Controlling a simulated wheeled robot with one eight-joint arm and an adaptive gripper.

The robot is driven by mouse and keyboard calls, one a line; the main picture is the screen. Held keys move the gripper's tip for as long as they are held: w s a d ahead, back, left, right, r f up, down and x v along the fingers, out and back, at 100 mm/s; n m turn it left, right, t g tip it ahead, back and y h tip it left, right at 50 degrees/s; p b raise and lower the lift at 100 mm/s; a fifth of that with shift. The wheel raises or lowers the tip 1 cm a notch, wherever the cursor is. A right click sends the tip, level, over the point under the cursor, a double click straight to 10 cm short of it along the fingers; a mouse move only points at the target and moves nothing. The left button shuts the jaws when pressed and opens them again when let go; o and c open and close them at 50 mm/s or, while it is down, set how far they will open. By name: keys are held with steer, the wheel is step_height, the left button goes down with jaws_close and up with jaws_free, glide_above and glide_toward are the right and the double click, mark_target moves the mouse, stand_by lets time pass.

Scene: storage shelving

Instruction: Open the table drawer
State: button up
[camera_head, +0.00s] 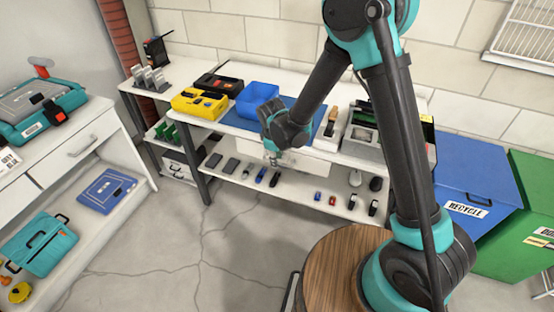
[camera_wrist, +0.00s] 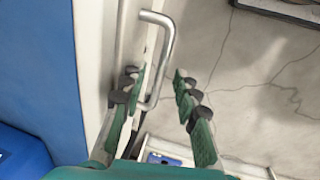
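The table drawer (camera_head: 312,168) is a white front under the far workbench, partly hidden behind my arm in the head view. Its metal bar handle (camera_wrist: 167,50) shows in the wrist view, standing out from a white face. My gripper (camera_head: 274,158) is at the drawer front. In the wrist view my gripper (camera_wrist: 158,88) is open, with green fingers and dark pads. The lower end of the handle lies between the fingers, closer to the left finger. A gap separates the handle from the right finger.
The workbench (camera_head: 228,118) holds a blue bin (camera_head: 257,97), a yellow toolbox (camera_head: 200,103) and other tools. Its lower shelf carries several small items. A second table (camera_head: 105,124) stands left, recycling bins (camera_head: 462,190) right. A round wooden top (camera_head: 330,265) is near my base.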

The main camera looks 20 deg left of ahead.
steer(key=shift+f, duration=0.15)
jaws_close()
stand_by(0.4)
